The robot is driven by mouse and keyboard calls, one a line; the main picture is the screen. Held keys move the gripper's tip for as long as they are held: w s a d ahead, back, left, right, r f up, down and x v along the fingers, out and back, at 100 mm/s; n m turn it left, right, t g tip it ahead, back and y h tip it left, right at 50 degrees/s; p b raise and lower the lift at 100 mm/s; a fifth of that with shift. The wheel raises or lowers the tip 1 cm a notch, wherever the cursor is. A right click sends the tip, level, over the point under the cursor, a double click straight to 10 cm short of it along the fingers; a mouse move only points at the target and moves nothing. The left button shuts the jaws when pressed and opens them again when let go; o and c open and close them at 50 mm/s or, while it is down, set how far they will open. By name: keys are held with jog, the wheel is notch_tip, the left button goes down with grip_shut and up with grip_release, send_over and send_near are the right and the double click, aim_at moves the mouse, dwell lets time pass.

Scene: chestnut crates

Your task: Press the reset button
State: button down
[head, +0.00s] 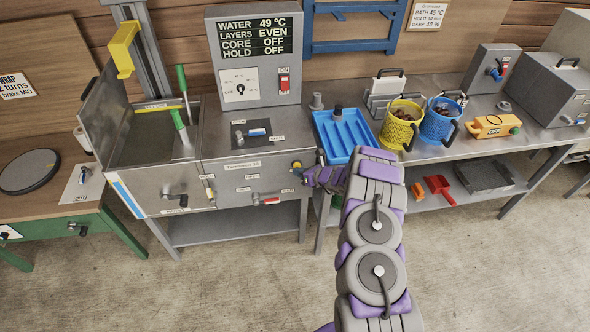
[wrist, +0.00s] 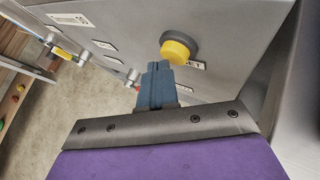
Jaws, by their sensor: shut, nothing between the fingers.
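The reset button is a round yellow cap in a dark grey collar on the front of the steel bath unit. It shows in the wrist view (wrist: 174,50) and small in the head view (head: 297,165). In the head view my gripper (head: 311,177) is close beside the button, at the unit's right front corner.
A red-handled valve (head: 268,199) is on the same front panel, left of my gripper. A blue tray (head: 343,137), a yellow bucket (head: 400,126) and a blue bucket (head: 440,122) stand on the steel bench to the right. The floor in front is clear.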

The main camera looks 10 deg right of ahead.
jog(key=shift+s+d, duration=0.25)
jog(key=shift+d, duration=0.25)
jog(key=shift+s+d, duration=0.2)
jog(key=shift+d, duration=0.25)
jog(key=s+b, duration=0.1)
jog(key=s, duration=0.5)
jog(key=shift+a, duration=0.15)
jog(key=shift+s+a+f, duration=0.1)
